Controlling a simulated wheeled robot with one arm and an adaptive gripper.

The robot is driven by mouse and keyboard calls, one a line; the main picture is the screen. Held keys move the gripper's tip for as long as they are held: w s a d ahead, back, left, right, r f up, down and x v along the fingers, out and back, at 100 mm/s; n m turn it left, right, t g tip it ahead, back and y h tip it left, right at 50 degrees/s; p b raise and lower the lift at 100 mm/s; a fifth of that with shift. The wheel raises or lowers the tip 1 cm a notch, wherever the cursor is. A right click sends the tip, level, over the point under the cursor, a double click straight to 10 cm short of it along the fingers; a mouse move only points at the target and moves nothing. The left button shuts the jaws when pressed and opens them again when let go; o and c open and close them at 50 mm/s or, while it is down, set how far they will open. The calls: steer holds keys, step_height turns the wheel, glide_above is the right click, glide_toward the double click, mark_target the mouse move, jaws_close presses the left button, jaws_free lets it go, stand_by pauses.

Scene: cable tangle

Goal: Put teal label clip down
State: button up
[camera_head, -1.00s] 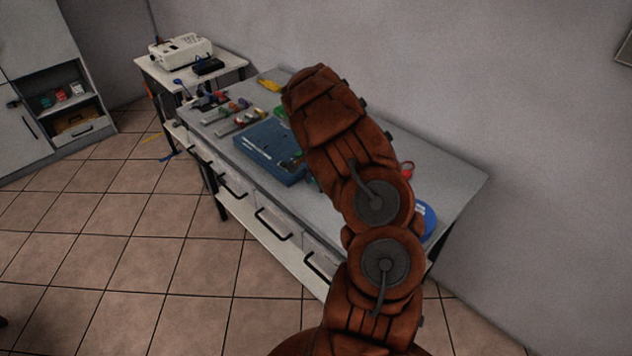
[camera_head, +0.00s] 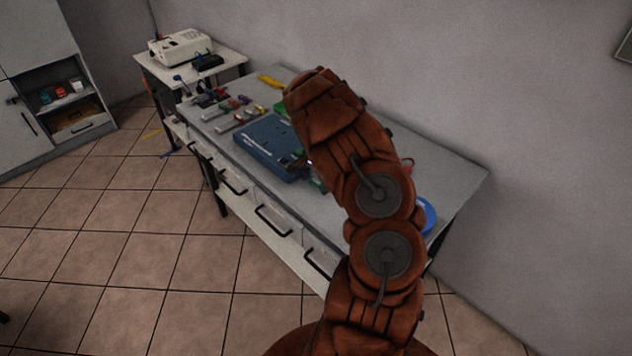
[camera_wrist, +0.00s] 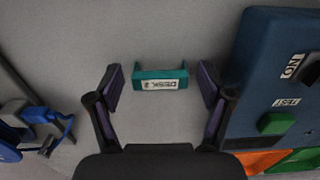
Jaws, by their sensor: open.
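The teal label clip (camera_wrist: 160,79) shows in the wrist view, a small bracket with a white printed label that seems to read "DESK 2". It is on the grey worktop (camera_wrist: 185,30), between and just beyond my gripper's fingertips. My gripper (camera_wrist: 160,88) is open, with a finger on either side of the clip and a gap to each. In the head view my own arm hides the gripper, and I cannot make out the clip there.
A blue case (camera_wrist: 262,60) with "ON" and "TEST" labels and a green button stands close to the right finger. It also shows on the bench in the head view (camera_head: 268,140). A blue cable with a plug (camera_wrist: 45,117) lies at left. Several tools (camera_head: 235,110) lie farther along the bench.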

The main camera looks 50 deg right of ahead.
mark_target(316, 181)
steer(key=shift+r, duration=0.1)
steer(key=shift+r+p, duration=0.15)
steer(key=shift+p, duration=0.15)
steer(key=shift+r+b, duration=0.15)
steer(key=shift+b, duration=0.25)
step_height(316, 181, up, 11)
steer(key=b, duration=0.4)
steer(key=s+a+r+n, duration=0.3)
steer(key=s+a+r, duration=0.1)
steer(key=a+r, duration=0.5)
steer(key=s+a+r+n+g, duration=0.1)
steer(key=s+a+n, duration=0.4)
steer(key=s+a, duration=0.5)
steer(key=s+a+r+n, duration=0.1)
steer(key=s+a+n, duration=0.5)
steer(key=a, duration=0.7)
steer(key=s+a+f+n, duration=0.1)
steer(key=s+a+n, duration=0.3)
steer(key=s, duration=0.6)
steer(key=shift+s+a+f+g, duration=0.25)
steer(key=shift+a+f+g, duration=0.15)
steer(key=shift+a, duration=0.35)
